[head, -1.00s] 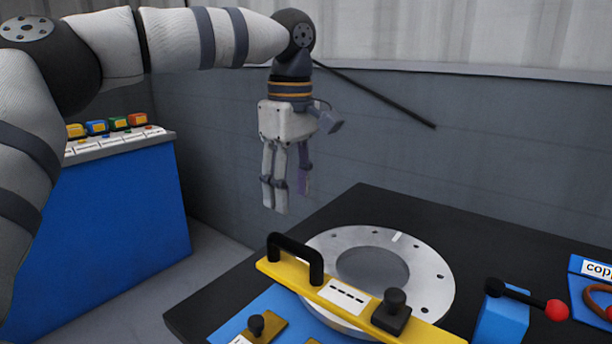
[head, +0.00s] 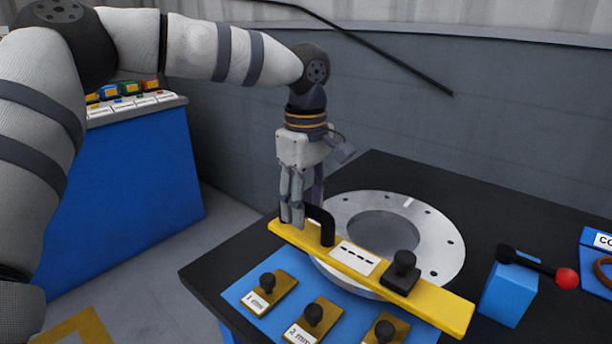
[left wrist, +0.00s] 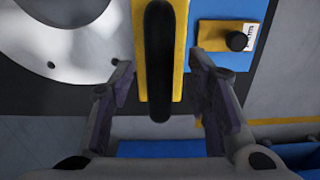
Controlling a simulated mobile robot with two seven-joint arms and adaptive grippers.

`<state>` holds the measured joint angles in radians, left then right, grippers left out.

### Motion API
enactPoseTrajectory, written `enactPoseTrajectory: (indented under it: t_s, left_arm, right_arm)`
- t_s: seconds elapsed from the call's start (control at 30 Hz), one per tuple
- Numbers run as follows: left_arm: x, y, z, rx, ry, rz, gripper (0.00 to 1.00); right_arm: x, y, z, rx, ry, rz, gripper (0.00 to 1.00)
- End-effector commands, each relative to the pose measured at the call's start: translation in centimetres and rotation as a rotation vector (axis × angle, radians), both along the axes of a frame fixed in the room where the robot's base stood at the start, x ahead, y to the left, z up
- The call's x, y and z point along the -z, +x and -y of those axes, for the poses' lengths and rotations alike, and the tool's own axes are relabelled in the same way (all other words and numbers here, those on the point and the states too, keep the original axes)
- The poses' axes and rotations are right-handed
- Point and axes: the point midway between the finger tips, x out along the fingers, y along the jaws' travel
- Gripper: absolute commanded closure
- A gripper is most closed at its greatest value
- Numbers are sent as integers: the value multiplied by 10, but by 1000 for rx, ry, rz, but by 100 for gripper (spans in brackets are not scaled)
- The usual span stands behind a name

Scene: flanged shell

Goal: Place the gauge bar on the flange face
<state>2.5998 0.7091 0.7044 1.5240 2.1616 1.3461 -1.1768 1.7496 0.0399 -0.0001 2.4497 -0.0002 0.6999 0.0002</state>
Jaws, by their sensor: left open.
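The yellow gauge bar (head: 437,302) lies across the near part of the grey flange face (head: 440,232) in the head view, its left end past the flange's edge. It has a black handle (head: 327,225) at the left end, a white label and a black knob (head: 403,272). My left gripper (head: 292,222) points down at the handle end. In the left wrist view its open fingers (left wrist: 165,100) stand on either side of the black handle (left wrist: 159,60), with gaps on both sides. The gripper partly hides the handle in the head view. My right gripper is not in view.
A blue mat with several numbered yellow blocks (head: 268,288) lies in front of the bar. A blue box with a red-knobbed lever (head: 505,290) stands to the right. A blue console (head: 130,190) stands at the left. The dark table (head: 480,195) is clear behind the flange.

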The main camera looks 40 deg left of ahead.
Motion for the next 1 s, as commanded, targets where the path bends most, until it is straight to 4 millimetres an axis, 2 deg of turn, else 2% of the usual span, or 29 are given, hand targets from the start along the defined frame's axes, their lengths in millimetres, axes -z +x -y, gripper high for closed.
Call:
enactPoseTrajectory:
  t_s: [0.2,0.47,0.5,0.67,0.7,1.0]
  left_arm:
    - [17,0,0,0,0,0,56]
    - [18,0,0,0,0,1,56]
    - [18,0,0,0,0,1,60]
    - [18,0,0,0,0,1,97]
    - [18,0,0,0,0,1,100]
    - [18,0,0,0,0,1,100]
  right_arm:
    - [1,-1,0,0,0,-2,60]
    - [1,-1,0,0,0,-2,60]
    - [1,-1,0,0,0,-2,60]
    - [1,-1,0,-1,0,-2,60]
    - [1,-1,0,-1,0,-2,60]
    - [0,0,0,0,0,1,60]
